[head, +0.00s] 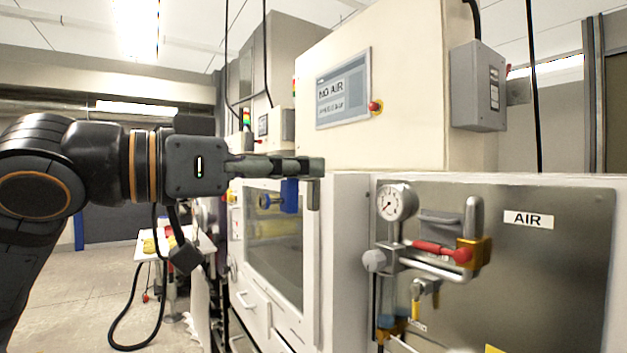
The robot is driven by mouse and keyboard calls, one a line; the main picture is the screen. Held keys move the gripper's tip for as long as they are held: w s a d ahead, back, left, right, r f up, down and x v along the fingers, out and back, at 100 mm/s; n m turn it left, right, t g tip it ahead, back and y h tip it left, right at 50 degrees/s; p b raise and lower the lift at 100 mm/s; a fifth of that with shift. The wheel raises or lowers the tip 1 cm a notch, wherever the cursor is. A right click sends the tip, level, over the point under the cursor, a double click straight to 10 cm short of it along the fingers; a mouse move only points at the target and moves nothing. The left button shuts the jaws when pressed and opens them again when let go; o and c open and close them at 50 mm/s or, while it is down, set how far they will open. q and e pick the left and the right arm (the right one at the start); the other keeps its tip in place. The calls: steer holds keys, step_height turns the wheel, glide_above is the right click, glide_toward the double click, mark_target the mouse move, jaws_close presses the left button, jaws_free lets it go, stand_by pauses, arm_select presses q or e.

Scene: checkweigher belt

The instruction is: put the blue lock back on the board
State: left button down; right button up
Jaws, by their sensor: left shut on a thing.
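My left gripper (300,168) reaches in from the left, in front of the cream machine. Its fingers are shut on the blue lock (289,196), whose body hangs below them. The lock's upper part is hidden by the fingers. A small dark rounded piece shows just left of the lock; I cannot tell whether it belongs to it. I cannot make out a lock board in this view. My right gripper is not in view.
A steel panel labelled AIR (528,219) stands at the right, with a pressure gauge (397,202) and a red-handled valve (440,250). A screen (343,90) reads NO AIR. A white table (176,245) stands at the lower left, with open floor beside it.

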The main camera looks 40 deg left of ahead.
arm_select(q)
steer(key=b+v, duration=0.1)
steer(key=v, duration=0.2)
steer(key=shift+s+a, duration=0.1)
steer(key=shift+s, duration=0.05)
steer(key=shift+s+a, duration=0.1)
steer(key=shift+s, duration=0.3)
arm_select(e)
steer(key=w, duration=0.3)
